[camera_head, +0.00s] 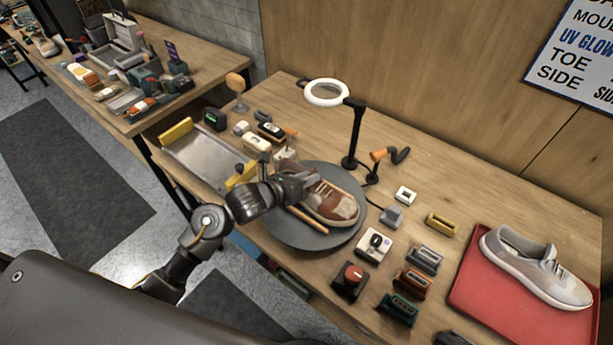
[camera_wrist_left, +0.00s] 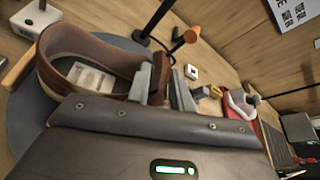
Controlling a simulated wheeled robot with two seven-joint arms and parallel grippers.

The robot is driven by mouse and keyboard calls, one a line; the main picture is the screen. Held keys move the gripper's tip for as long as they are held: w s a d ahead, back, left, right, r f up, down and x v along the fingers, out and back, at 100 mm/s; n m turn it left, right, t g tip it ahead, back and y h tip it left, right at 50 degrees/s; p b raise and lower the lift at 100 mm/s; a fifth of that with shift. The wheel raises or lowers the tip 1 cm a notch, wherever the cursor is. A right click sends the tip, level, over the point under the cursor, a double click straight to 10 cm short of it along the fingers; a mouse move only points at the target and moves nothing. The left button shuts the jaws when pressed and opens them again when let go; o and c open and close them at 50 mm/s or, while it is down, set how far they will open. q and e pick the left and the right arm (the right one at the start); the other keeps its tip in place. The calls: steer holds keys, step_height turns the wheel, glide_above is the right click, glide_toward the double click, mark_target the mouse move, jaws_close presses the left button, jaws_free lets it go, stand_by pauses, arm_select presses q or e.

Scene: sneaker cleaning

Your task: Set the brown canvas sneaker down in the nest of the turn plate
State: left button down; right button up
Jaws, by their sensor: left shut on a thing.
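The brown canvas sneaker (camera_head: 334,204) is at the round grey turn plate (camera_head: 297,236), with its toe pointing right in the head view. My left gripper (camera_head: 308,184) is shut on the sneaker at its collar. In the left wrist view the sneaker's open collar (camera_wrist_left: 90,62) shows beside the gripper fingers (camera_wrist_left: 158,82), with the turn plate (camera_wrist_left: 22,122) below it. A wooden bar (camera_head: 306,220) lies along the sneaker's near side. The nest is mostly hidden by the sneaker, and I cannot tell whether the sole touches it. My right gripper is not in view.
A ring lamp (camera_head: 327,93) on a black post stands behind the plate. A metal tray (camera_head: 203,155) lies to the left. Several small blocks and devices (camera_head: 374,245) stand to the right. A grey sneaker (camera_head: 535,265) rests on a red mat (camera_head: 480,291) at the far right.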

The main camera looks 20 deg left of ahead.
arm_select(q)
steer(key=c, duration=1.2)
jaws_free()
steer(key=shift+c, duration=0.2)
steer(key=shift+s+a, duration=0.1)
steer(key=shift+s, duration=0.05)
steer(key=b+v, duration=0.2)
steer(key=v, duration=0.9)
steer(key=shift+s+a+r, duration=0.2)
steer(key=shift+s, duration=0.05)
